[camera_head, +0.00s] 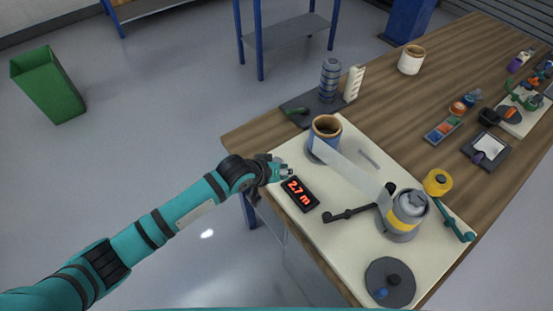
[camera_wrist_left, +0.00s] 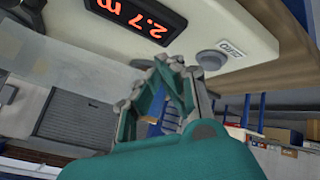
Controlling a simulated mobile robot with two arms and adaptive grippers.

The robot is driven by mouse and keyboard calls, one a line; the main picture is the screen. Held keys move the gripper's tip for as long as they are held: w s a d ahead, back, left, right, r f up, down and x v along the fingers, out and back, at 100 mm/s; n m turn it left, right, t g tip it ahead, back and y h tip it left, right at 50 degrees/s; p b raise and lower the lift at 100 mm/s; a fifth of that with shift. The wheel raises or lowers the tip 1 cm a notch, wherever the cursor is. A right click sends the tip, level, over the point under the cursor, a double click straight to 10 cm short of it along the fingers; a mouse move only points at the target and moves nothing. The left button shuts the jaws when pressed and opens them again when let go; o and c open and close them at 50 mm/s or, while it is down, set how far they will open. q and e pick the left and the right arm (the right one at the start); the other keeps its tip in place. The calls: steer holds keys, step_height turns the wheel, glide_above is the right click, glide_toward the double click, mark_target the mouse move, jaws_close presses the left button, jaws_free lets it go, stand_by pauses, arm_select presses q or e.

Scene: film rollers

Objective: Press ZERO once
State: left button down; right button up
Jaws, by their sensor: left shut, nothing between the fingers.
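The black display (camera_head: 299,194) reads "2.7 m" in red and lies on the cream board (camera_head: 345,240); the display also shows in the left wrist view (camera_wrist_left: 137,16). A round grey button (camera_wrist_left: 211,60) sits beside a small label (camera_wrist_left: 231,48), likely ZERO, near the board's edge. I cannot make the button out in the head view, where my gripper covers that area. My left gripper (camera_head: 289,172) is shut and empty, just beyond the display. In the wrist view its fingertips (camera_wrist_left: 172,64) are close beside the button; I cannot tell whether they touch it.
A film roll (camera_head: 324,133) feeds a clear strip across the board to a grey and yellow roller (camera_head: 405,214) with a black crank. A round dark plate (camera_head: 390,283) with knobs is at the near end. The wooden table (camera_head: 425,100) holds other items further right.

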arm_select(q)
step_height(320, 180, up, 7)
steer(key=n, duration=0.2)
glide_above(275, 160)
steer(key=shift+w+a+f+t, duration=0.1)
steer(key=shift+f+t, duration=0.05)
steer(key=shift+t, duration=0.15)
step_height(275, 160, down, 8)
steer(key=b, duration=0.6)
steer(key=shift+b, duration=0.3)
steer(key=shift+f, duration=0.4)
steer(key=shift+f, duration=0.4)
